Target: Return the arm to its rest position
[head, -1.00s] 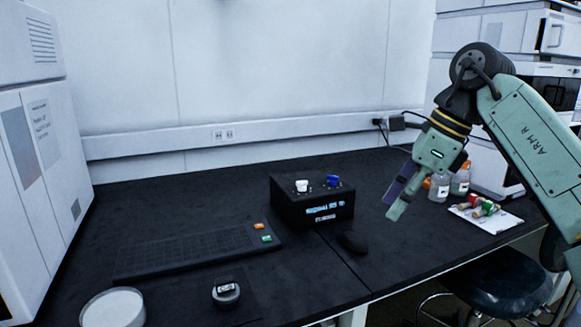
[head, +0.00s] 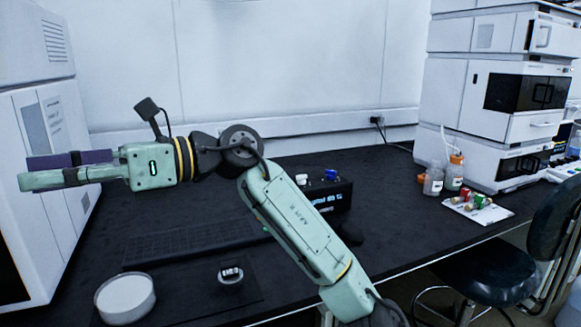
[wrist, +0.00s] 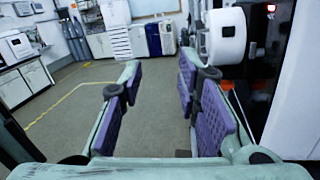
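My gripper (head: 68,168) is raised above the left part of the bench in the head view, pointing left with its fingers level. It overlaps the front of the tall white instrument at the left edge. In the wrist view my gripper (wrist: 160,95) has its two purple-padded fingers spread wide apart, with nothing between them but the floor and room beyond. My arm (head: 300,225) rises from the bottom of the head view, bends at the elbow and reaches left. It hides part of the black box and keyboard behind it.
The black bench (head: 385,195) holds a black box (head: 335,195) with white and blue knobs, a keyboard (head: 190,240), and a white round dish (head: 125,298). Bottles (head: 455,172) and a white instrument stack (head: 500,120) stand right. A stool (head: 485,275) is in front. Open floor (wrist: 75,115) shows in the wrist view.

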